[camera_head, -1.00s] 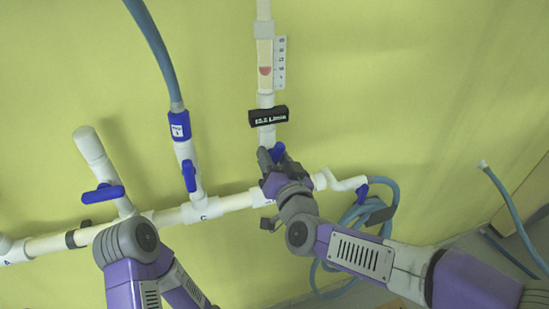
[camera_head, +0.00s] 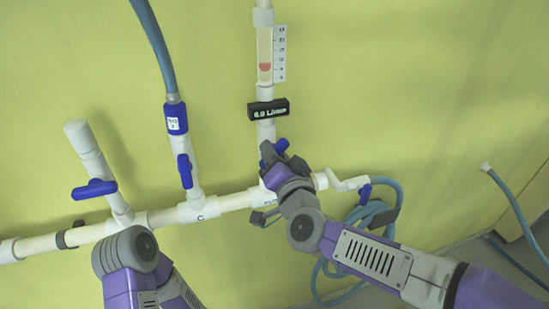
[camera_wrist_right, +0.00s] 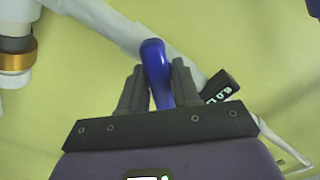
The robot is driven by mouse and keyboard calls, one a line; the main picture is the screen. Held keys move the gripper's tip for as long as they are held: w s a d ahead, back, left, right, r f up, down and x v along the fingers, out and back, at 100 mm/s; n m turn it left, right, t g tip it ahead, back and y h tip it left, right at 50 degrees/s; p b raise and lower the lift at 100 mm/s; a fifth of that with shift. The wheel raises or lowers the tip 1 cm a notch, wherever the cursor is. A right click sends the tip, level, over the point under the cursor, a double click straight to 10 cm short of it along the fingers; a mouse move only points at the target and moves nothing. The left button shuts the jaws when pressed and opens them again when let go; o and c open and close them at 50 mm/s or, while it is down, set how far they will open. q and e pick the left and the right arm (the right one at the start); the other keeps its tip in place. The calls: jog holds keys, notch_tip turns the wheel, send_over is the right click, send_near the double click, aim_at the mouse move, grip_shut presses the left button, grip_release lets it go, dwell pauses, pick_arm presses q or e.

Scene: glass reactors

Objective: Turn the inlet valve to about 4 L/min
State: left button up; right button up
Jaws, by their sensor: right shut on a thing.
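The inlet valve's blue handle (camera_head: 281,146) sits on the white vertical pipe below the black flow display (camera_head: 268,110). My right gripper (camera_head: 270,158) is shut on this handle, its body partly hiding it. In the right wrist view the blue handle (camera_wrist_right: 155,60) stands between the two fingers (camera_wrist_right: 158,85). My left gripper is out of view.
A white horizontal pipe (camera_head: 235,202) runs along the wall. Other blue handles are on the left branch (camera_head: 94,189), the middle branch (camera_head: 185,170) and the right outlet (camera_head: 365,191). A coiled blue hose (camera_head: 385,205) hangs at right, close to my right arm.

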jog(key=o, duration=0.9)
jog(key=shift+s, duration=0.1)
jog(key=v, duration=0.7)
jog(key=shift+s, duration=0.15)
jog(key=shift+d, duration=0.1)
